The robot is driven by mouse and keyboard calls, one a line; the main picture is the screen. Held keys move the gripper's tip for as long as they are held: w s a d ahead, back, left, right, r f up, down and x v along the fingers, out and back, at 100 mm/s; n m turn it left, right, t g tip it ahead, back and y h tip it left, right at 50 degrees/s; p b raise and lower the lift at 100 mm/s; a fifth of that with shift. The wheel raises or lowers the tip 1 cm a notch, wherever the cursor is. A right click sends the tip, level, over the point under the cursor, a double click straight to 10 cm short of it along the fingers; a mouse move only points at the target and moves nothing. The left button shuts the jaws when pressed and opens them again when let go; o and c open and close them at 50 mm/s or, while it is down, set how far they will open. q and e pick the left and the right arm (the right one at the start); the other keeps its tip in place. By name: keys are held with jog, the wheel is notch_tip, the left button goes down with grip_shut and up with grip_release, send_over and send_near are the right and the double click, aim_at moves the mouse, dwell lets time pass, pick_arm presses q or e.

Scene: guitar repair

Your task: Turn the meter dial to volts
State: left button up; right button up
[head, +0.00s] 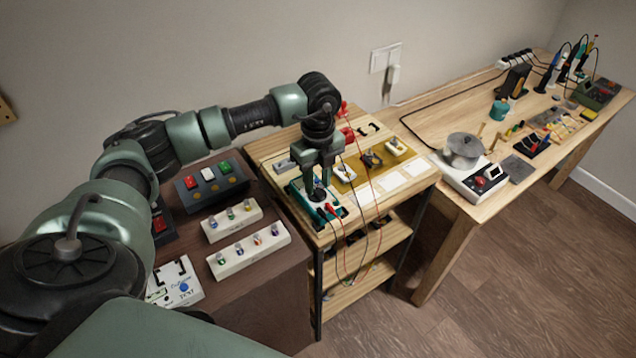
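The teal meter (303,199) lies on the light wooden top of the small shelf unit, near its front left corner. Its dark round dial (319,193) shows just under my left gripper (318,184). My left gripper points straight down over the meter, with its fingertips at or just above the dial. I cannot tell whether the fingers touch the dial or how far apart they are. The dial's marking and the meter's display are too small or hidden to read. Red and black leads (378,215) run from the meter's front end and hang over the edge. My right gripper is not in view.
On the left, a dark table holds a box with coloured buttons (209,174) and white strips with knobs (249,250). A yellow mat (392,147) with small parts lies right of the meter. A long workbench with a metal pot (462,150) and tools stands farther right.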

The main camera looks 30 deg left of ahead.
aim_at(317, 193)
pick_arm(q)
jog(key=shift+f, duration=1.05)
grip_shut()
jog(key=shift+f+m+b, duration=0.1)
jog(key=shift+m+b, duration=1.1)
jog(key=shift+m, duration=0.6)
jog(key=shift+m+b, duration=0.85)
jog(key=shift+m, duration=0.75)
grip_release()
jog(key=shift+s, duration=0.1)
